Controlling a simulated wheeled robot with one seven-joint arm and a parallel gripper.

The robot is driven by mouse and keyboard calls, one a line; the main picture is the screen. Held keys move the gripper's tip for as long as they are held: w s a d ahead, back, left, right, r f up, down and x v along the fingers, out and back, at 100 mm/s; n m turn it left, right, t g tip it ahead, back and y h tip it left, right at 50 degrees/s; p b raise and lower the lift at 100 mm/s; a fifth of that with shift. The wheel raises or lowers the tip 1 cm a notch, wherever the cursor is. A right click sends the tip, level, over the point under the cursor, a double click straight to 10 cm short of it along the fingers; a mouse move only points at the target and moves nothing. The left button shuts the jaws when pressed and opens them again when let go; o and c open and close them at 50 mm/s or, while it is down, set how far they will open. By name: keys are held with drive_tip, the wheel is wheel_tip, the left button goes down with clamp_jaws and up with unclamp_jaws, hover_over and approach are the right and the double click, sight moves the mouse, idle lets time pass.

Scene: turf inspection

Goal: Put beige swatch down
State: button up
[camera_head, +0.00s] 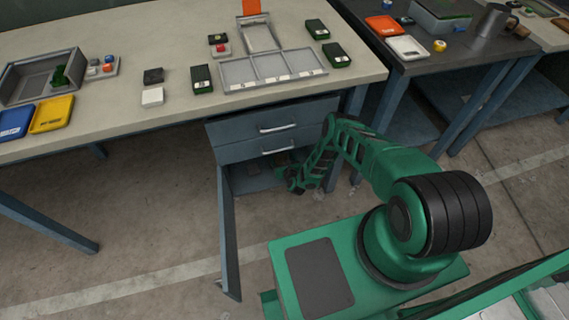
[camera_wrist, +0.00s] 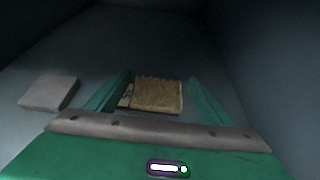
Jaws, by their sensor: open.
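The beige swatch (camera_wrist: 158,95), a tan textured square with a pale edge and a small label strip on its left side, lies in the dim cabinet in the wrist view. My gripper (camera_wrist: 160,80) is open, with one green finger on each side of the swatch and a visible gap on both sides. The swatch looks to be resting flat on the cabinet floor. In the head view my gripper (camera_head: 292,180) is low in the open cabinet (camera_head: 243,180) under the drawers; the swatch cannot be made out there.
A pale grey block (camera_wrist: 48,93) lies left of my gripper on the cabinet floor. Dark cabinet walls stand close on both sides. Above are two closed drawers (camera_head: 275,128) and a workbench (camera_head: 110,50) with trays and small blocks.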

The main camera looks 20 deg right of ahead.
drive_tip(key=v, duration=1)
drive_tip(key=shift+s+a+r, duration=0.1)
drive_tip(key=shift+s+a, duration=0.05)
drive_tip(key=shift+s, duration=0.15)
drive_tip(key=shift+s+r, duration=0.2)
drive_tip(key=shift+s, duration=0.3)
